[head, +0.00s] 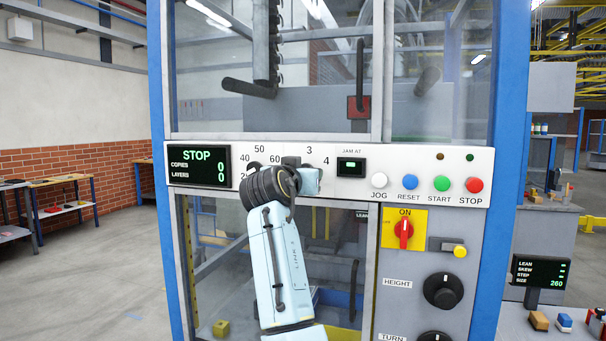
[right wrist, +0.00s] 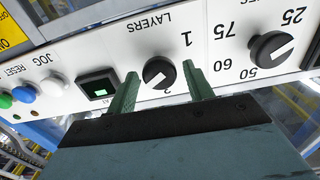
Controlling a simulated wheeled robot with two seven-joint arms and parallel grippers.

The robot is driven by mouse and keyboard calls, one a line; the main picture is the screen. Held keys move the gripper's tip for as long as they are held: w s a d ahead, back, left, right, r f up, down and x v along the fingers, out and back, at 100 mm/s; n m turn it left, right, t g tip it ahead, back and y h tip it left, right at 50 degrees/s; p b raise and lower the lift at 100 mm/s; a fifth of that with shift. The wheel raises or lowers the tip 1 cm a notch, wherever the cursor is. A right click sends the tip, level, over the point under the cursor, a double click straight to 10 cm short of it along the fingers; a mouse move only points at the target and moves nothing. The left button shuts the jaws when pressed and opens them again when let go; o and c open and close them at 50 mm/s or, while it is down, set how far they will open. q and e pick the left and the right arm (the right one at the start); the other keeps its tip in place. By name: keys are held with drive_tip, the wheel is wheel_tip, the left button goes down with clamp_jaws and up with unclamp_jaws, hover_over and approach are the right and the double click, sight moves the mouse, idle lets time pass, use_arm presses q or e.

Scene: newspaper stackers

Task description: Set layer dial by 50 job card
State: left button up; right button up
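The layer dial (right wrist: 152,72) is a round black knob with a white pointer line, under the word LAYERS in the right wrist view, where the panel appears upside down. The numbers 1 and 2 show beside it. My right gripper (right wrist: 160,70) is open, with one green finger on each side of the knob and a small visible gap to each. In the head view my right arm covers this dial, leaving the 3 and 4 visible. The display (head: 200,166) reads STOP, COPIES 0, LAYERS 0. My left gripper and a job card are not in view.
A second black dial (right wrist: 270,50) with numbers 25 to 75 sits beside the layer dial. A small green-lit JAM AT window (head: 350,167) and the JOG (head: 379,180), RESET (head: 408,182), START (head: 441,184) and STOP (head: 473,185) buttons lie to the right.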

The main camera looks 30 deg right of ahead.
drive_tip(key=shift+o, duration=0.5)
drive_tip(key=shift+r, duration=0.1)
drive_tip(key=b+v, duration=0.1)
drive_tip(key=v, duration=1.2)
drive_tip(key=shift+b, duration=0.4)
drive_tip(key=shift+s+a, duration=0.1)
drive_tip(key=shift+a, duration=0.05)
